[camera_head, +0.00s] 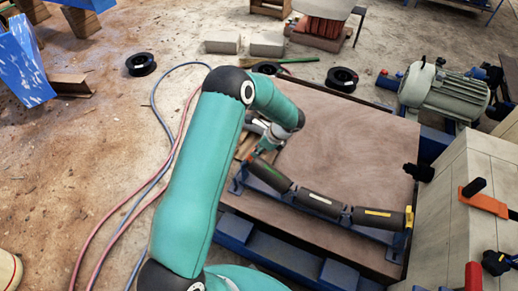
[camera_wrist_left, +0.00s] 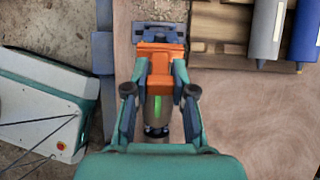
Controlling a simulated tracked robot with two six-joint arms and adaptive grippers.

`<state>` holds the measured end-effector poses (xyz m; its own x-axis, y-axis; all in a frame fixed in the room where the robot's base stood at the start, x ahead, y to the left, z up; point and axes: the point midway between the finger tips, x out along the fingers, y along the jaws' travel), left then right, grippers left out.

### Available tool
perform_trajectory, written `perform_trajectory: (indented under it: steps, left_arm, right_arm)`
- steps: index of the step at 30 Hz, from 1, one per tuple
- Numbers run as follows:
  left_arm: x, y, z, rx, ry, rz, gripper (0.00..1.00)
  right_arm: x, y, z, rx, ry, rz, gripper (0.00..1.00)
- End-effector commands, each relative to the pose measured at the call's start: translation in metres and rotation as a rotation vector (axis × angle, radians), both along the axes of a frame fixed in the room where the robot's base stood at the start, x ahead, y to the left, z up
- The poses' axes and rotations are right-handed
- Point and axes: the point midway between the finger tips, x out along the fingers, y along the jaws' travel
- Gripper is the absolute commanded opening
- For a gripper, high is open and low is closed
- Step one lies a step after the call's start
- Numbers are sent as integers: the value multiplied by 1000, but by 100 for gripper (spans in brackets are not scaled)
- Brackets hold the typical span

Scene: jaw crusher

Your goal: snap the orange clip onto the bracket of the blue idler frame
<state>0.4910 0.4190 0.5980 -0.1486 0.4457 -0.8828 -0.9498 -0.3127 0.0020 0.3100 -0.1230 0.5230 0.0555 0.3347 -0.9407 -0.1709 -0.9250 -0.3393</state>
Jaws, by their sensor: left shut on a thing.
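The orange clip (camera_wrist_left: 158,72) is between the two fingers of my left gripper (camera_wrist_left: 160,100) in the left wrist view. In the head view the clip (camera_head: 251,156) is a small orange spot at the left end of the blue idler frame (camera_head: 238,183), beside the end roller. The frame carries three dark rollers (camera_head: 320,204). In the wrist view a blue-grey metal end (camera_wrist_left: 160,32) lies just beyond the clip, and a roller with a green stripe shows between the fingers. I cannot tell whether clip and bracket touch. My left arm partly hides this end. My right gripper is not in view.
The frame lies on a brown board (camera_head: 340,130). A grey motor (camera_head: 443,92) stands at the back right, next to pale blocks (camera_head: 455,190). Red and blue hoses (camera_head: 150,175) run along the floor at left. A wooden pallet (camera_wrist_left: 218,50) with loose rollers shows in the wrist view.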

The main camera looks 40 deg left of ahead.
Motion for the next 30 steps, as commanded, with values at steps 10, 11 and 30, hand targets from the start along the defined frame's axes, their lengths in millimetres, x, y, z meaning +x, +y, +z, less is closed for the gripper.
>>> perform_trajectory:
  steps: [10,11,30]
  left_arm:
    - [-1,4,-9,0,0,0,0]
    - [-1,5,-10,0,0,0,0]
    - [-2,8,-15,0,0,0,54]
  right_arm:
    - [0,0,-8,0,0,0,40]
    - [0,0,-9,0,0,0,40]
    - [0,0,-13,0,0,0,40]
